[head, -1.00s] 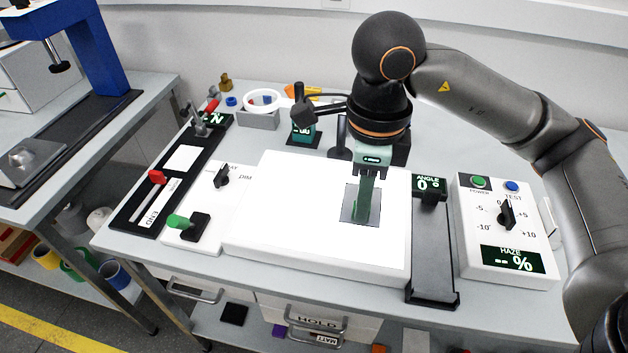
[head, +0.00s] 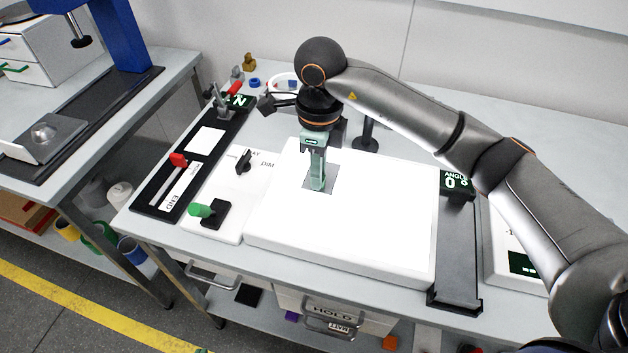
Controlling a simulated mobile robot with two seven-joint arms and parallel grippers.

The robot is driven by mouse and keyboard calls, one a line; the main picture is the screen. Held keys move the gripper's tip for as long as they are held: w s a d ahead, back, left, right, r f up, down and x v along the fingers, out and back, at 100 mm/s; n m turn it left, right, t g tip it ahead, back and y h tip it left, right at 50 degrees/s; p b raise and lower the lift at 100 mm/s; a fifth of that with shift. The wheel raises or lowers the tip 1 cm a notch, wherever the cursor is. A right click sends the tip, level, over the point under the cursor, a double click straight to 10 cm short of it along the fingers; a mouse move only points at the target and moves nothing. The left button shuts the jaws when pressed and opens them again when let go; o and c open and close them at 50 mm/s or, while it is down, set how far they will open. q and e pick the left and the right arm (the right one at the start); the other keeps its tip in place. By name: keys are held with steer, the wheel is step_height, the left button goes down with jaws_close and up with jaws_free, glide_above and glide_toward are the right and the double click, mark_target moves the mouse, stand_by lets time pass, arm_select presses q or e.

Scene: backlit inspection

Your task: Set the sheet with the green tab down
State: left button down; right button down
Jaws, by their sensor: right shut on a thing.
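The sheet (head: 329,180) is a small grey, see-through square over the bright white light panel (head: 370,225), towards its back left part. My right gripper (head: 317,186) points straight down and is shut at the sheet, with its greenish fingers covering part of it. I cannot make out the green tab apart from the fingers. Whether the sheet touches the panel or hovers just above it, I cannot tell. My left gripper is not in view.
The panel's front and right are clear.

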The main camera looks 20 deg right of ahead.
steer(key=shift+w+a+f, duration=0.25)
steer(key=shift+w+f, duration=0.2)
steer(key=shift+f, duration=0.1)
steer(key=shift+w+f+p, duration=0.15)
steer(key=shift+f+p, duration=0.3)
steer(key=shift+f, duration=1.25)
steer(key=shift+f, duration=0.1)
steer(key=c, duration=0.8)
jaws_free()
step_height(320, 180, up, 12)
steer(key=shift+r+b, duration=0.15)
steer(key=shift+b, duration=0.3)
